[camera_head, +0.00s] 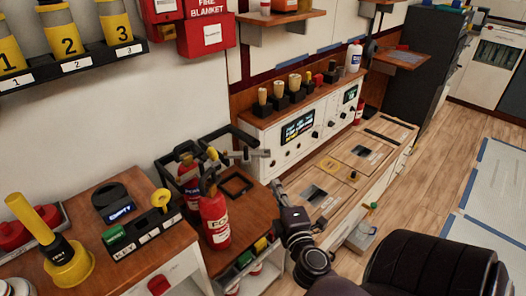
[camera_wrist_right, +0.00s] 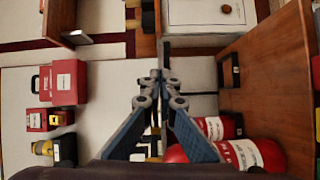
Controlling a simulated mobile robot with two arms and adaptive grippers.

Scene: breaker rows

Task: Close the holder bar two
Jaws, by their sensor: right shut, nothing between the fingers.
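A black holder bar (camera_head: 232,131) stands out from the wall above the brown cabinet top in the head view. Another black bar (camera_head: 170,161) is at its left, around the rear red extinguisher (camera_head: 188,178). I cannot tell which bar is number two. My right gripper (camera_head: 243,156) is beside the right-hand bar, its grey fingers close to it; contact is unclear. In the right wrist view the fingers (camera_wrist_right: 155,76) are shut and empty, with a dark upright bar (camera_wrist_right: 166,54) just beyond the tips. My left gripper is out of view.
A front red extinguisher (camera_head: 215,218) stands close to my right arm. A black square frame (camera_head: 250,186) lies on the cabinet top. A white control panel (camera_head: 294,139) is to the right. Yellow-handled items (camera_head: 66,262) stand at the left.

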